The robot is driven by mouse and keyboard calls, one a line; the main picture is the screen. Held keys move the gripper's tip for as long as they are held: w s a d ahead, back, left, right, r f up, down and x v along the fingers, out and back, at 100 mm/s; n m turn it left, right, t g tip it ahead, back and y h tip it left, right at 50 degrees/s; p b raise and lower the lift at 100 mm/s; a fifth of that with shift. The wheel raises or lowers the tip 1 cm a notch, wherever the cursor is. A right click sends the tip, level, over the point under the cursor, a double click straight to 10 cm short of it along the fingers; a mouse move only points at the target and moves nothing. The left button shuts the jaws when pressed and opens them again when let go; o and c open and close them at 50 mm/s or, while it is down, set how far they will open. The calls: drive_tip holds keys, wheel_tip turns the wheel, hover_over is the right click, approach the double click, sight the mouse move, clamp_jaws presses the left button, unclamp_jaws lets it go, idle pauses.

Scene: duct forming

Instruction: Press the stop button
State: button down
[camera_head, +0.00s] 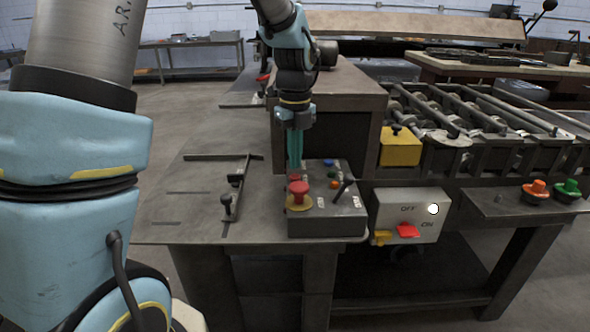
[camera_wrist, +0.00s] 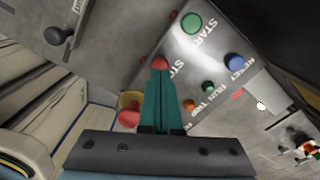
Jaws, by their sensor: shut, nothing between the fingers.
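The grey control box (camera_head: 345,222) stands on the metal table. Its small red stop button (camera_wrist: 159,63) lies beside the partly hidden "STO" label in the wrist view, right at my fingertips. My gripper (camera_wrist: 160,72) has its teal fingers shut and empty, pointing down at that button. In the head view my gripper (camera_head: 294,168) is over the left rear of the box top. I cannot tell whether the fingertips touch the button. The green start button (camera_wrist: 191,23) is beyond it in the wrist view.
A larger red mushroom button (camera_head: 299,188) on a yellow base is close in front of my fingers. Blue (camera_wrist: 233,62), green (camera_wrist: 208,87) and orange (camera_wrist: 189,105) indicators and a black lever (camera_head: 343,188) are to the right. A metal housing (camera_head: 375,110) stands behind.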

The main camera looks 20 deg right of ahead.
sight(295, 176)
drive_tip(key=shift+r+p, duration=1.75)
drive_tip(key=shift+r, duration=0.5)
